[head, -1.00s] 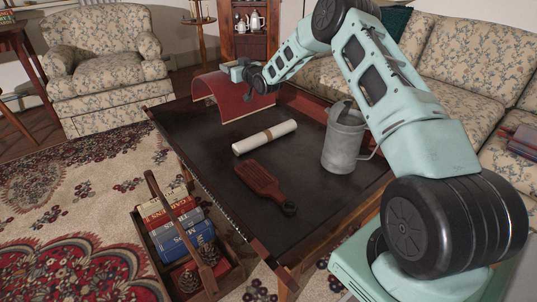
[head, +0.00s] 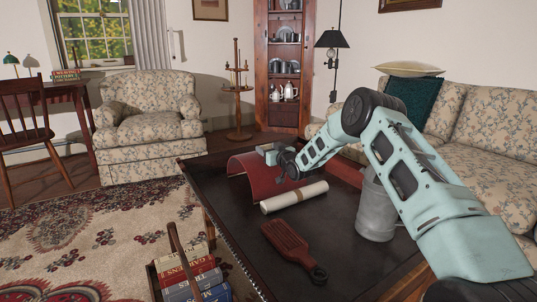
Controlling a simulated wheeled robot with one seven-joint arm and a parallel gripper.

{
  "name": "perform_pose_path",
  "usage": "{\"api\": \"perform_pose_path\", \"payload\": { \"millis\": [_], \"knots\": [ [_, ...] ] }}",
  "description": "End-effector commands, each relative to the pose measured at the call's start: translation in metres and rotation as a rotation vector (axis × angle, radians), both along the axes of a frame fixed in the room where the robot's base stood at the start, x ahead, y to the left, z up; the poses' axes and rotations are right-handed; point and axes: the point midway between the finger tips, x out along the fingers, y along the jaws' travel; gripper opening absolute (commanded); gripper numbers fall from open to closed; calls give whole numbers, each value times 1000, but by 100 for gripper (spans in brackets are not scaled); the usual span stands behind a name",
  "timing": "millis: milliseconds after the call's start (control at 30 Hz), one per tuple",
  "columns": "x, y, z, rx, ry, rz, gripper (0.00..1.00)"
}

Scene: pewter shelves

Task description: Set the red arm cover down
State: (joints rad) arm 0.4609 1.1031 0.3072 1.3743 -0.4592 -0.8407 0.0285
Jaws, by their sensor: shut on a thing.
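The red arm cover (head: 259,184) is a curved red sheet, arched at the far end of the dark table (head: 225,201). Its lower edges appear to be on or just above the tabletop; I cannot tell which. My gripper (head: 284,163) is at the cover's upper right edge and shut on it. My wrist hides part of the cover's right side, and the fingertips are hard to make out.
A wooden carrier with books (head: 190,275) stands at the table's left. An armchair (head: 150,122) and sofa (head: 478,120) flank the table.

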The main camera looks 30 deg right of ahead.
Motion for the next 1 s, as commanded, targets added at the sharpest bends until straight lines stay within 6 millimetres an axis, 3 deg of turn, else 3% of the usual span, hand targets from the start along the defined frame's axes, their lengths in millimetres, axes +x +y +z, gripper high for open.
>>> {"api": "perform_pose_path", "payload": {
  "millis": [367,400,433,467,800,1000],
  "knots": [
    [0,0,-3,-1,-4,0,12],
    [0,0,-2,-1,-3,0,65],
    [0,0,-2,-1,-3,0,73],
    [0,0,-2,-1,-3,0,76],
    [0,0,3,-1,-3,0,76],
    [-24,-2,4,-1,0,-1,76]
  ]
}}
